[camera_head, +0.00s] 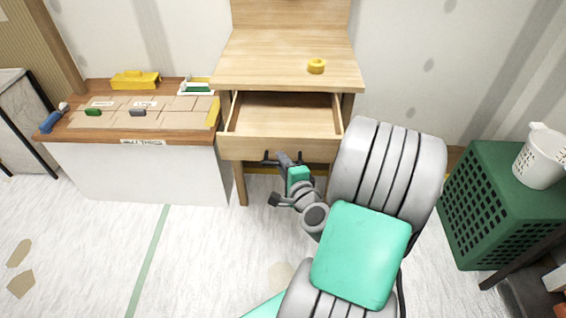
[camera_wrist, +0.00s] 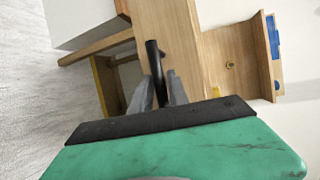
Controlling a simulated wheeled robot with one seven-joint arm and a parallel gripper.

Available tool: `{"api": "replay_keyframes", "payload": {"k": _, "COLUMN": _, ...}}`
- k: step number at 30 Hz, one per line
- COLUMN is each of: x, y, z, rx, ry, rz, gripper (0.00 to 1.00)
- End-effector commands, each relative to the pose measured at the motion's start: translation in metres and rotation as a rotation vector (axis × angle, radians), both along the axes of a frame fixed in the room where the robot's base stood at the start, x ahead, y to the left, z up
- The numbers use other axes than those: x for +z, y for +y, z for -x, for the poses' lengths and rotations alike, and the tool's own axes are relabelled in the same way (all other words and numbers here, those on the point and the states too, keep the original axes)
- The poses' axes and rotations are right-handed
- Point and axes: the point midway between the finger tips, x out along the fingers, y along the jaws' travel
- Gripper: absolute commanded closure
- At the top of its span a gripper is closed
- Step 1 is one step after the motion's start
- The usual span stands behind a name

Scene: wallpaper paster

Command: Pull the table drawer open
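The wooden table (camera_head: 290,60) stands against the back wall. Its drawer (camera_head: 285,115) is pulled out toward me, and its empty inside shows in the head view. A dark bar handle (camera_head: 268,157) sits on the drawer front (camera_head: 240,149); the handle also shows in the wrist view (camera_wrist: 154,60). My gripper (camera_head: 285,160) is at the handle, with its grey fingers (camera_wrist: 161,95) on either side of the bar and closed on it. The fingers hide part of the handle in the head view.
A yellow tape roll (camera_head: 316,66) lies on the tabletop. A pasting bench (camera_head: 130,165) with several small tools stands close on the left. A green crate (camera_head: 490,200) bearing a white bucket (camera_head: 541,157) is on the right. Floor in front of the bench is mostly clear.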

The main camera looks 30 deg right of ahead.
Motion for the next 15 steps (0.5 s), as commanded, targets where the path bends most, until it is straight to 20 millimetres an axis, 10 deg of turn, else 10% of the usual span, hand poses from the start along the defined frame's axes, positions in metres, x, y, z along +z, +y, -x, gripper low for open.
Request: {"api": "replay_keyframes", "payload": {"k": 15, "x": 0.0009, "y": 0.0002, "z": 0.007, "rx": -0.002, "ry": 0.002, "rz": -0.002, "gripper": 0.64}}
